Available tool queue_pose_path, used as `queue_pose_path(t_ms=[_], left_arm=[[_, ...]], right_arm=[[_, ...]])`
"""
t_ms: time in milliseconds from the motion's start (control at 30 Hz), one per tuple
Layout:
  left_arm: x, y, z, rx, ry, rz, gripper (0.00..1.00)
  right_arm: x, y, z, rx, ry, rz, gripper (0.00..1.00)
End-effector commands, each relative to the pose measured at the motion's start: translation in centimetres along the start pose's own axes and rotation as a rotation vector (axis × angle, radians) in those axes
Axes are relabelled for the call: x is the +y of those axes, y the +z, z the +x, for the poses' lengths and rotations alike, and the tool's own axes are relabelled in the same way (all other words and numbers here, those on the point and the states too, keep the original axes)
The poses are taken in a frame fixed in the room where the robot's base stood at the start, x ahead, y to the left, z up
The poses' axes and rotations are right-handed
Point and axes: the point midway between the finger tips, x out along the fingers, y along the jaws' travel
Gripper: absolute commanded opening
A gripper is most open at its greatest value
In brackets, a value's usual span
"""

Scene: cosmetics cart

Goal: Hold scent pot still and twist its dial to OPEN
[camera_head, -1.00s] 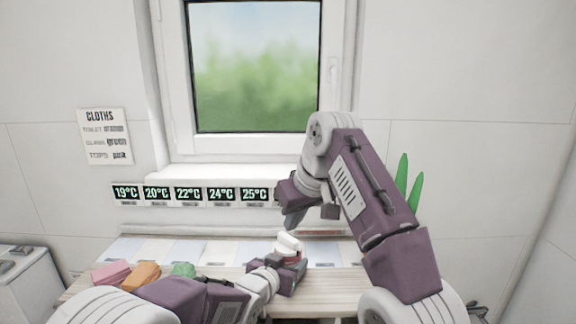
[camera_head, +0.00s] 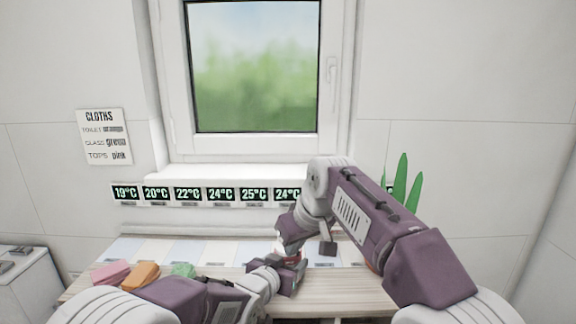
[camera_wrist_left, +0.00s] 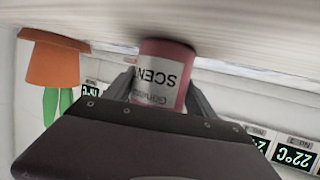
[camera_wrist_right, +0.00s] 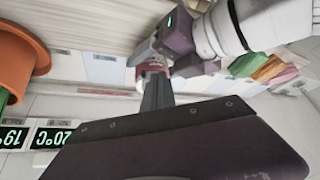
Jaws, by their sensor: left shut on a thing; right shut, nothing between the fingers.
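The scent pot (camera_wrist_left: 165,75) is a pink-red cylinder with a pale label, upside down in the left wrist view. My left gripper (camera_wrist_left: 163,92) is shut on it, one finger on each side, as it stands on the wooden top. The dial's marking is not readable.
Pink (camera_head: 109,273), orange (camera_head: 141,275) and green (camera_head: 183,270) cloths lie at the left of the wooden top. A row of temperature displays (camera_head: 188,194) runs below the window. A plant in an orange pot (camera_wrist_left: 52,65) stands at the right in the head view.

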Motion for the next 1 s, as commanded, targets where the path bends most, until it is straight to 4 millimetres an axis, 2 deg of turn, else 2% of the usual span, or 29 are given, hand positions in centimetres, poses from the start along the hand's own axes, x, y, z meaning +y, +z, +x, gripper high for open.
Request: queue_pose_path(t_ms=[1000], left_arm=[[0.00,-0.08,-0.01,0.002,0.000,0.000,0.04]], right_arm=[[0.41,-0.79,0.42,-0.001,0.000,0.000,0.00]])
